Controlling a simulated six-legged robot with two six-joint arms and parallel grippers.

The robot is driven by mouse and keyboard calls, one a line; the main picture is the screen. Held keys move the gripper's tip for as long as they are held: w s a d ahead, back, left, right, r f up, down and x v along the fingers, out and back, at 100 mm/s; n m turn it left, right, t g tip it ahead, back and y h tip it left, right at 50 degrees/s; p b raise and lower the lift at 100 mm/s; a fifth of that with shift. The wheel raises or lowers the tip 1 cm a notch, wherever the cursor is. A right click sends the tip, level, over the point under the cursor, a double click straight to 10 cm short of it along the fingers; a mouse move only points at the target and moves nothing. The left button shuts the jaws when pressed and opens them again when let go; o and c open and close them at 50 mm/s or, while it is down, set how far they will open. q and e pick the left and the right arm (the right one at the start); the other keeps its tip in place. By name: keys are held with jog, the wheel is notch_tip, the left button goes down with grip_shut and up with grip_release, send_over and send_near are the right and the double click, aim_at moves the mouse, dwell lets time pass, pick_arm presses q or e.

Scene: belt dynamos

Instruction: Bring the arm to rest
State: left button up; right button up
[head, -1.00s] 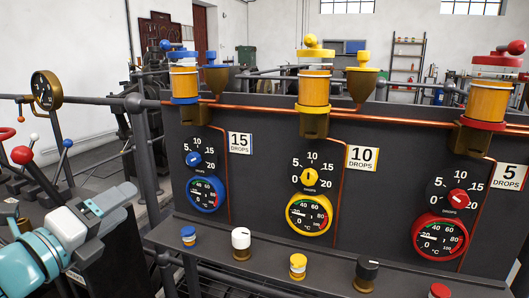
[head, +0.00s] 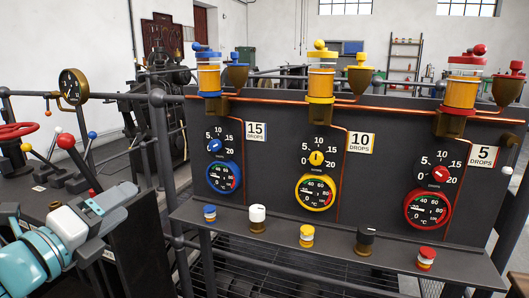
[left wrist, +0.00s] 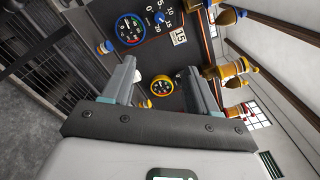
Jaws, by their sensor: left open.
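My left gripper (head: 120,206) is in the lower left of the head view, in front of and left of the dark panel (head: 275,190). It holds nothing. In the left wrist view its two fingers (left wrist: 161,78) stand apart. Between them, beyond the tips, a yellow-rimmed gauge (left wrist: 162,87) shows on the panel, apart from the fingers. A blue-rimmed gauge (left wrist: 130,28) and the card reading 15 (left wrist: 179,37) also show there. My right gripper is in neither view.
The panel carries blue, yellow and red dials and oilers, with a copper pipe (head: 290,103) along its top. Several small coloured caps stand on its ledge (head: 330,250). Levers with coloured knobs (head: 66,141) and a red handwheel (head: 17,131) are close behind my left arm.

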pick_arm(q)
jog(key=w+d+f+n+g, duration=0.1)
jog(key=w+d+f+g, duration=0.15)
jog(key=f, duration=0.65)
jog(key=w+d+f+n+g, duration=0.1)
jog(key=w+f, duration=0.2)
jog(key=f, duration=0.5)
jog(key=s+d+f+n+g, duration=0.2)
jog(key=d+f+n+g, duration=0.1)
jog(key=f, duration=0.9)
jog(key=s+d+f+n+g, duration=0.2)
jog(key=d+f+n, duration=0.15)
jog(key=f, duration=0.85)
jog(key=s+d+f+n+g+y, duration=0.1)
jog(key=s+f+n+g, duration=0.3)
jog(key=s+f+n, duration=0.65)
jog(key=s+d+f+n+g+y, duration=0.1)
jog(key=s+f+n+g, duration=0.3)
jog(key=s+f+n, duration=0.6)
notch_tip(320, 180, up, 29)
jog(key=s+n+p, duration=0.1)
jog(key=s+p, duration=0.1)
jog(key=p, duration=2.4)
jog(key=shift+s+f+n, duration=0.15)
jog(key=shift+n, duration=0.25)
